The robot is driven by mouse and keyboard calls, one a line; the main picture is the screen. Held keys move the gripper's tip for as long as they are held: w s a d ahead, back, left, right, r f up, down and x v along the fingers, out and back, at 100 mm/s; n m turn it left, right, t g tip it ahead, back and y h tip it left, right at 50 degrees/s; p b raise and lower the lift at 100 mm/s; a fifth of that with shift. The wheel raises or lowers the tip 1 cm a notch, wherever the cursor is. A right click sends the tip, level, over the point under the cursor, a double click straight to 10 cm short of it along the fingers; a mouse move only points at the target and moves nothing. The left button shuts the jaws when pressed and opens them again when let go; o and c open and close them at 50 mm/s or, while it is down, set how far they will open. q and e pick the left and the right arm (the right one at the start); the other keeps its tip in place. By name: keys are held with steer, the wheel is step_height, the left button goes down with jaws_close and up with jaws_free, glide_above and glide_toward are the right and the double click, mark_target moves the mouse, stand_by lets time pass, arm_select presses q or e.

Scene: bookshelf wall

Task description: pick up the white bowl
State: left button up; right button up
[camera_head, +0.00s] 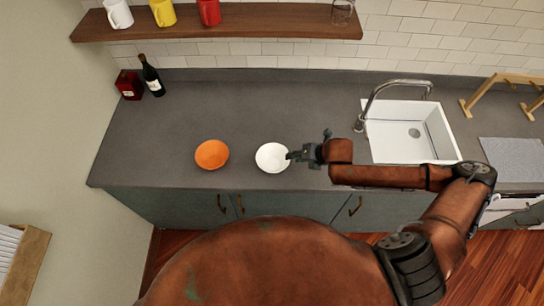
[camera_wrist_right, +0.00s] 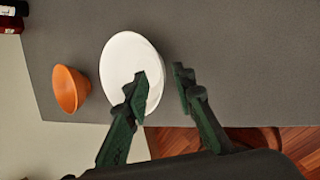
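The white bowl (camera_head: 272,157) stands upright on the grey counter, right of the orange bowl, in the head view. It also shows in the right wrist view (camera_wrist_right: 128,62), where one finger overlaps its lower right part. My right gripper (camera_head: 296,155) is at the bowl's right edge in the head view. In the right wrist view my right gripper (camera_wrist_right: 160,82) has its two fingers apart with a gap between them. Whether a finger touches the bowl I cannot tell. My left gripper is not in view.
An orange bowl (camera_head: 212,154) stands left of the white bowl. A dark bottle (camera_head: 152,76) and a red box (camera_head: 129,85) stand at the back left. A sink (camera_head: 408,135) with a faucet lies right. A shelf (camera_head: 220,24) with mugs hangs above. The counter (camera_head: 235,105) behind the bowls is clear.

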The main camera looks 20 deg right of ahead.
mark_target(272, 161)
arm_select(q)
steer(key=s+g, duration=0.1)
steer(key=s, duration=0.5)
arm_select(e)
steer(key=x, duration=0.3)
steer(key=shift+a, duration=0.1)
steer(key=shift+p+x, duration=0.35)
steer(key=shift+x, duration=0.8)
steer(key=shift+w+a+f, duration=0.1)
steer(key=shift+w+f, duration=0.15)
steer(key=shift+f, duration=0.1)
jaws_close()
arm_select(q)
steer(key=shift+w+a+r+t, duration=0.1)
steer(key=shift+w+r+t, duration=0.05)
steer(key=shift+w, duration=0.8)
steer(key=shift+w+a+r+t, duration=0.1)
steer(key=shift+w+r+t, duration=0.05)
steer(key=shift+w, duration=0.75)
